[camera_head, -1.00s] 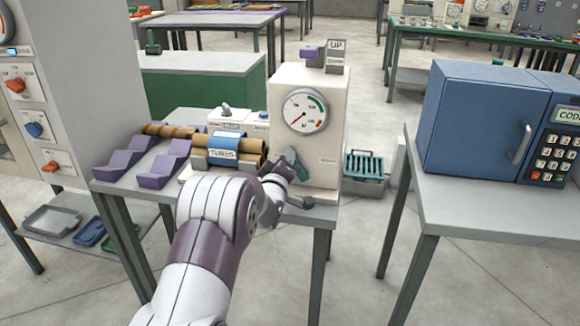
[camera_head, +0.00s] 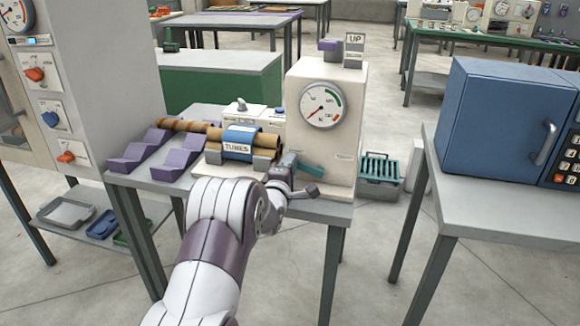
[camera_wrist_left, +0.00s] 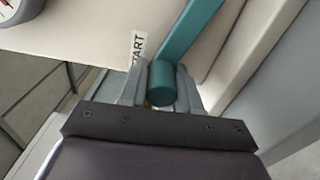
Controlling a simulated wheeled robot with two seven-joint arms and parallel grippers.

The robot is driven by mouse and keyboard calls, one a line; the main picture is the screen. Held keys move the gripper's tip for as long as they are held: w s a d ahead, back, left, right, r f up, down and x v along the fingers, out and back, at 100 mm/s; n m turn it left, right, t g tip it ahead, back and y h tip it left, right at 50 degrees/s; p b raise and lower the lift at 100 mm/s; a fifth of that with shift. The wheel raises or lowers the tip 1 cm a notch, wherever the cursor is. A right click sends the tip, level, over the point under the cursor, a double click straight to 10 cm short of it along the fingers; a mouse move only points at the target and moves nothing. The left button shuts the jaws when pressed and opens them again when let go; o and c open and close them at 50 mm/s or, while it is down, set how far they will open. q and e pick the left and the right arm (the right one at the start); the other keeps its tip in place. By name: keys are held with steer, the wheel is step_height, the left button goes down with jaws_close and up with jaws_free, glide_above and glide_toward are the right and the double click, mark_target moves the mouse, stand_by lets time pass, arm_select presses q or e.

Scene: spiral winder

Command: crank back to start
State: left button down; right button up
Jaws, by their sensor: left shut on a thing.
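The winder is a cream box (camera_head: 340,135) with a round dial (camera_head: 320,106) on its front; the needle points to the lower left. Its teal crank (camera_head: 311,171) sits low on that front. My left gripper (camera_head: 284,168) is at the crank's outer end, left of the pivot. In the left wrist view the teal crank handle (camera_wrist_left: 162,84) lies between the two grey fingers, which are shut on it. The crank arm (camera_wrist_left: 192,28) runs up and right from it, and a START label (camera_wrist_left: 137,48) is just left of it. My right gripper is not in view.
A roll labelled TUBES (camera_head: 238,148) and purple cradles (camera_head: 178,160) stand left of the winder on the same table. A blue cabinet (camera_head: 495,118) is on the right table. A teal-and-grey crate (camera_head: 379,168) is behind the gap between tables.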

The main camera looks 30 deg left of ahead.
arm_select(q)
steer(key=shift+w+d+r, duration=0.1)
steer(key=shift+r, duration=0.15)
steer(key=c, duration=0.9)
jaws_free()
steer(key=shift+d, duration=0.15)
steer(key=shift+f, duration=0.1)
steer(key=p+v, duration=0.1)
steer(key=v, duration=1.1)
steer(key=shift+s, duration=0.35)
